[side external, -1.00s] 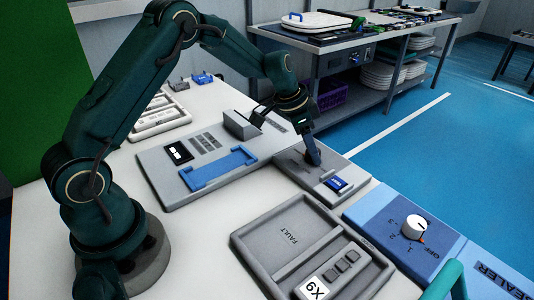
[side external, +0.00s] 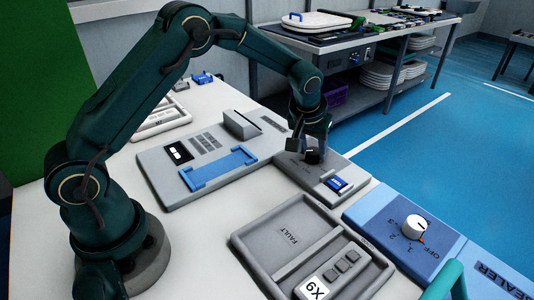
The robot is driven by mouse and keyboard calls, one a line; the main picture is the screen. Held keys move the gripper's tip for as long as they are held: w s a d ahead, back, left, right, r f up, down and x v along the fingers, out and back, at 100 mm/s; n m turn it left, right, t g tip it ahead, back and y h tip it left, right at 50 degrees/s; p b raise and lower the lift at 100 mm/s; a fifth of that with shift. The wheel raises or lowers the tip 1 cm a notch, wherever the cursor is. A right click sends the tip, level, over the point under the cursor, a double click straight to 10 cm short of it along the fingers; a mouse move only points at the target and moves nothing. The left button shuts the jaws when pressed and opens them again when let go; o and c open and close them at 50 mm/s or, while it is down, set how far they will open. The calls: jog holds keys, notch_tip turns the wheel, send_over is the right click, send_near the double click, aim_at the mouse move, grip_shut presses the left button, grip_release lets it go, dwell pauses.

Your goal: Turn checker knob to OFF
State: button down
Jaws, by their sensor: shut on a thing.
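The checker is a grey box (side external: 291,169) with a small blue screen (side external: 337,184) at its front right corner, in the middle of the side external view. A dark knob (side external: 312,156) stands on its top. My gripper (side external: 312,150) points down over the box and is shut on the knob. The fingers and dark wrist hide much of the knob, so its pointer and the OFF mark cannot be read.
A blue sealer panel (side external: 375,215) with a white dial (side external: 413,227) lies to the right. A grey FAULT tray (side external: 250,243) is in front. A grey panel with a blue frame (side external: 218,168) adjoins the checker on the left.

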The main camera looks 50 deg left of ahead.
aim_at(314, 151)
jog(key=n+y, duration=0.1)
jog(key=n, duration=0.2)
jog(key=n+g, duration=0.1)
jog(key=n, duration=0.1)
jog(key=shift+w+d+n+y, duration=0.1)
jog(key=shift+d+n+y, duration=0.05)
jog(key=shift+n+y, duration=0.25)
jog(key=shift+n+g+y, duration=0.3)
jog(key=shift+n+g, duration=0.5)
jog(key=shift+n, duration=1.5)
jog(key=shift+c, duration=2)
grip_release()
jog(key=shift+w+v, duration=0.1)
jog(key=shift+v, duration=0.8)
jog(key=shift+w+v, duration=0.15)
jog(key=shift+v, duration=0.7)
jog(key=shift+s+d+r, duration=0.35)
jog(key=shift+r, duration=0.35)
